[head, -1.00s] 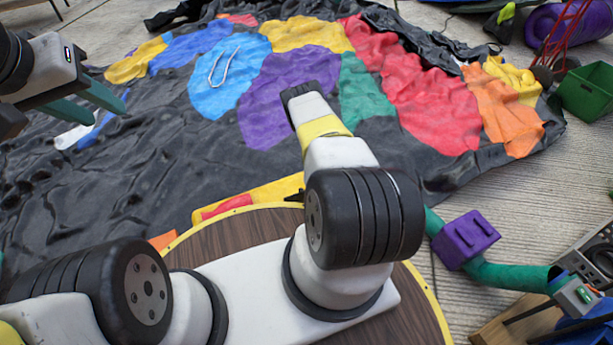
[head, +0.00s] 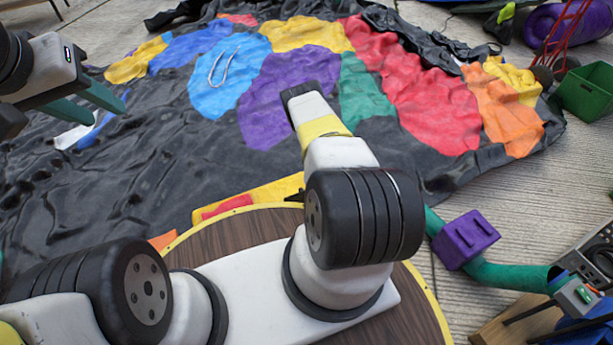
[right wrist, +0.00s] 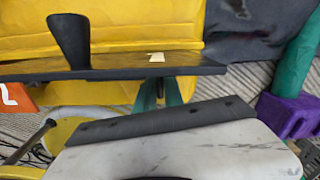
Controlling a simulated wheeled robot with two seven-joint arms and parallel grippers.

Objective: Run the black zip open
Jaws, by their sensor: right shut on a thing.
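A long flat black strip (right wrist: 110,72), which looks like part of the black zip, crosses the right wrist view in front of yellow fabric (right wrist: 150,30). A rounded black tab (right wrist: 70,40) stands up from it, and a small cream label is on it. My right gripper (right wrist: 160,92) shows as two teal fingers just below the strip, close together with a small dark piece between them. Their tips are partly hidden by the strip. In the head view my arm hides this gripper. My left gripper (head: 92,103) is open and empty above the black fabric at the left.
The colourful deflated castle (head: 300,80) lies crumpled over the floor. A round wooden top (head: 235,240) with a yellow rim is close in front. A green tube with a purple block (head: 465,240) lies at the right, and a green bin (head: 587,92) stands behind it.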

